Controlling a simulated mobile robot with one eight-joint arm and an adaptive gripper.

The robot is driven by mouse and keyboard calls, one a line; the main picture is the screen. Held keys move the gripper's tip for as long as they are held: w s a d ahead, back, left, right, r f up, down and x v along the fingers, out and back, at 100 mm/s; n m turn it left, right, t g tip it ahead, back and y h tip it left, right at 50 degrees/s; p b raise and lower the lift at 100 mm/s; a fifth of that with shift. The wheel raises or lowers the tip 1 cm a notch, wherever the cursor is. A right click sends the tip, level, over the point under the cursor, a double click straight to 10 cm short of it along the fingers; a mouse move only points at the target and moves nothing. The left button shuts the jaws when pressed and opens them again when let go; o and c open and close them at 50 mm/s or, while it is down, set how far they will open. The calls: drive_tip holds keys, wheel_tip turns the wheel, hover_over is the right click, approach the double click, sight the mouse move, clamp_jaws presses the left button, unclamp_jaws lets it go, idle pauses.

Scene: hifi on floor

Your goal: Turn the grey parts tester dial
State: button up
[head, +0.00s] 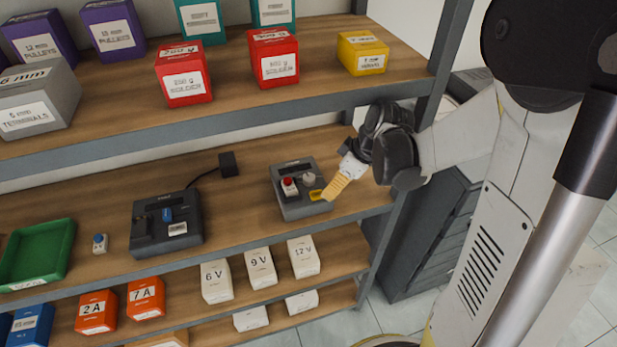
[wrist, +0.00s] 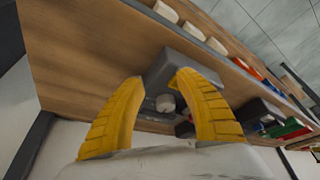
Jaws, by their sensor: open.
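The grey parts tester (head: 294,207) is a small box on the middle shelf, near its right end. A red button (head: 289,186) sits on its top, with a pale grey round dial (head: 308,179) to the right of it. My gripper (head: 327,191) is open at the right side of the tester, reaching in from the right. In the wrist view, the dial (wrist: 166,103) shows between the two yellow fingers of my gripper (wrist: 160,88), with space on both sides. The tester's grey body (wrist: 178,65) lies beyond. Whether a fingertip touches the tester I cannot tell.
A dark device (head: 150,235) with a blue part and a cable stands left on the same shelf. A green tray (head: 38,255) is further left. The upper shelf (head: 225,100) with boxes hangs above. A shelf post (head: 385,240) stands close to my arm.

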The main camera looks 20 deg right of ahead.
sight(309, 177)
drive_tip(key=w+a, duration=0.2)
drive_tip(key=w+a+b, duration=0.1)
drive_tip(key=w+a, duration=0.1)
drive_tip(key=w, duration=0.1)
drive_tip(key=shift+w+a, duration=0.15)
drive_tip(key=shift+a, duration=0.15)
drive_tip(key=shift+w+a+f, duration=0.2)
drive_tip(key=shift+w, duration=0.05)
drive_tip(key=shift+w+f+b, duration=0.1)
drive_tip(key=shift+f+b, duration=0.25)
drive_tip(key=shift+f, duration=0.05)
drive_tip(key=shift+c, duration=0.5)
clamp_jaws()
